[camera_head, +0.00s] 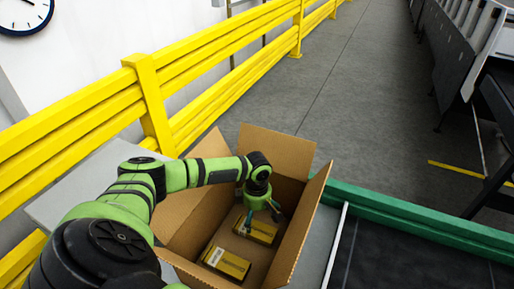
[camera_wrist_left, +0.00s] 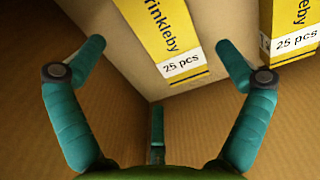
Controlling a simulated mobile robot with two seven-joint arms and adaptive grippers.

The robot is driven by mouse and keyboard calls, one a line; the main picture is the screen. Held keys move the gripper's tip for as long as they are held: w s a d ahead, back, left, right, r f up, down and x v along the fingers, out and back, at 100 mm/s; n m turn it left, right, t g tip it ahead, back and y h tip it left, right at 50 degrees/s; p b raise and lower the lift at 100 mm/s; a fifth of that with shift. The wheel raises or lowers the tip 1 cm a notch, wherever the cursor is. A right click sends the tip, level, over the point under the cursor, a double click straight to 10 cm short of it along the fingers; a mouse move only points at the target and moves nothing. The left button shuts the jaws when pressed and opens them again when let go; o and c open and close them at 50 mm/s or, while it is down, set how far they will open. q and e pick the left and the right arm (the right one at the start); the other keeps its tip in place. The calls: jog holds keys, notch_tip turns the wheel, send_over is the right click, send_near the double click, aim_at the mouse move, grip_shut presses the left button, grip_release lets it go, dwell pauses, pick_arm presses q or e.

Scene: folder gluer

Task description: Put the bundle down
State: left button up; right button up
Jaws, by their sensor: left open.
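An open cardboard box (camera_head: 308,232) stands at the lower middle of the head view, flaps spread. Two yellow bundles lie inside on its floor: a farther bundle (camera_head: 258,232) and a nearer bundle (camera_head: 226,263). My left gripper (camera_head: 263,213) reaches into the box above the farther bundle and partly hides it. In the left wrist view its teal fingers (camera_wrist_left: 164,60) are spread wide and grip nothing. My right gripper is out of view.
The box's cardboard walls (camera_wrist_left: 285,125) stand close around my left gripper. A yellow guard rail (camera_head: 155,105) runs along the left. A green-edged dark conveyor (camera_head: 410,265) is at the lower right. Grey floor (camera_head: 330,95) is clear beyond the box.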

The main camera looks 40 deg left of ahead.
aim_at(257, 225)
pick_arm(q)
notch_tip(257, 225, up, 7)
dwell(0.3)
dwell(1.0)
